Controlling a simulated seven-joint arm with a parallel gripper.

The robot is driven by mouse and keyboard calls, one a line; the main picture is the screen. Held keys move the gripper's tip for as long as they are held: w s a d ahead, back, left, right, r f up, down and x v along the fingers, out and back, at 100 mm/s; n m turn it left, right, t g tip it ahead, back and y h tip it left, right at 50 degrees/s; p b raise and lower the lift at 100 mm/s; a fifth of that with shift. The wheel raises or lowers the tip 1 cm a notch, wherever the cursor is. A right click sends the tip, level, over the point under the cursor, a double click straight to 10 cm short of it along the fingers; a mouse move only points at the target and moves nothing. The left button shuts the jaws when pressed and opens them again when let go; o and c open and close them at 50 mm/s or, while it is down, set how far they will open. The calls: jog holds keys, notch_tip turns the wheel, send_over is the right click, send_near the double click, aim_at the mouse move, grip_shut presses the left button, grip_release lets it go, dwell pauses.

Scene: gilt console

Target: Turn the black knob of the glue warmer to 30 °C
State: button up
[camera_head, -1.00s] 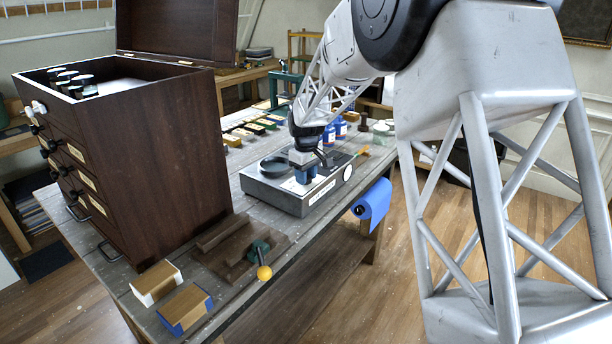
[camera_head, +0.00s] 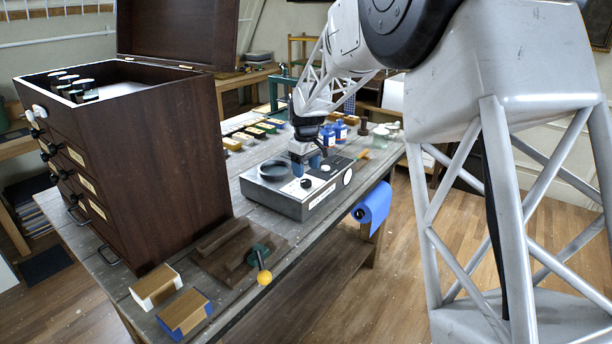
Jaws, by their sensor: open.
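A small black knob (camera_head: 305,183) shows on the panel just below my gripper. My gripper (camera_head: 306,168) points down over the panel, its blue-tipped fingers apart and nothing seen between them. The fingertips look close to the panel. I cannot tell whether they touch it. The scale markings and the knob's setting are too small to read.
A dark wooden cabinet (camera_head: 165,170) with an open lid stands at the left. A wooden jig with a yellow-balled lever (camera_head: 264,277) and two wood blocks (camera_head: 185,311) lie in front. Blue bottles (camera_head: 340,130) stand behind the warmer. A blue roll (camera_head: 373,205) hangs at the bench's right edge.

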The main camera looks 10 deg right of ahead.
aim_at(306, 181)
jog(key=shift+r, duration=1.75)
jog(key=shift+s+r, duration=0.2)
jog(key=shift+s, duration=0.2)
jog(key=s+d+r+m, duration=0.2)
jog(key=s+r, duration=0.3)
jog(key=s, duration=0.8)
jog(key=s+d+f+m+t, duration=0.1)
jog(key=s+m, duration=0.2)
jog(key=s, duration=1.5)
jog(key=s+d+f+m+t, duration=0.1)
jog(key=s+f+m, duration=0.1)
jog(key=s, duration=1.6)
jog(key=shift+s+d+m+t, duration=0.3)
jog(key=shift+s+d+m, duration=0.05)
jog(key=shift+s+m, duration=0.05)
jog(key=shift+f, duration=0.1)
